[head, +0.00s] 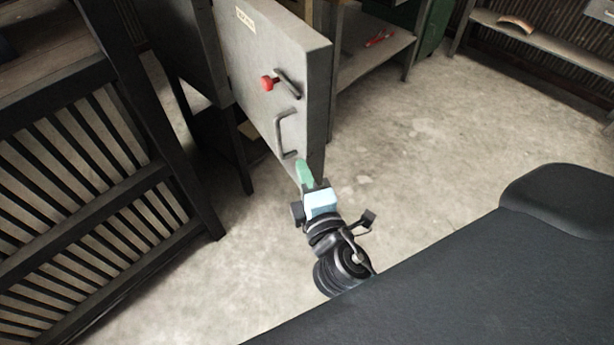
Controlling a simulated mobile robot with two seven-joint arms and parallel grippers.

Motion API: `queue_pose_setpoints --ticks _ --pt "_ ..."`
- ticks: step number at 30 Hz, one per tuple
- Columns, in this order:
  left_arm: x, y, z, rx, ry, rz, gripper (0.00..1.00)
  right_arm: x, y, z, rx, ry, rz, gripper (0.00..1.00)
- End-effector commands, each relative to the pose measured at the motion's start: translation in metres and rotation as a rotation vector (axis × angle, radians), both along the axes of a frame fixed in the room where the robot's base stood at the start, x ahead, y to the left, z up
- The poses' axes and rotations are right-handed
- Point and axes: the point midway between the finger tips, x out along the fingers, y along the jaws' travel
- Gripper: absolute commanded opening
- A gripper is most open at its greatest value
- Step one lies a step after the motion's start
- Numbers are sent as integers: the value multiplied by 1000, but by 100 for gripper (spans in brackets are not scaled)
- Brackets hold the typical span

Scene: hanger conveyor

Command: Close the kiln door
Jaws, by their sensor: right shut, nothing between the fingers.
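The kiln door (247,77) is a thick grey slab that stands open, swung out from the dark kiln body (186,45) behind it on the left. Its outer face carries a red knob (267,83) with a metal lever, a U-shaped handle (281,134) below it and a small label near the top. My right gripper (304,172) is shut and empty, its green fingertips at the lower free corner of the door, just below the handle. I cannot tell whether the fingertips touch the door. My left gripper is not in view.
A dark slatted wooden rack (95,175) stands at the left. A shelf (372,58) with a red tool stands behind the door, and a bench (550,40) runs along the back right wall. The concrete floor right of the door is clear.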

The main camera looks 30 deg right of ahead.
Motion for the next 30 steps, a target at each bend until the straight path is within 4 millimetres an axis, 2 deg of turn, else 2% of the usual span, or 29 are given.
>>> queue_pose_setpoints --ticks 1,6,12,30 --pt "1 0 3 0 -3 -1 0 10 -2 3 -3 -5 0 0" --pt "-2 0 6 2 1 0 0 37 -5 2 0 -3 0 0" --pt "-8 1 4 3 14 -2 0 57 -8 1 1 -1 -1 0" --pt "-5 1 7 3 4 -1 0 62 -13 0 0 1 5 0"
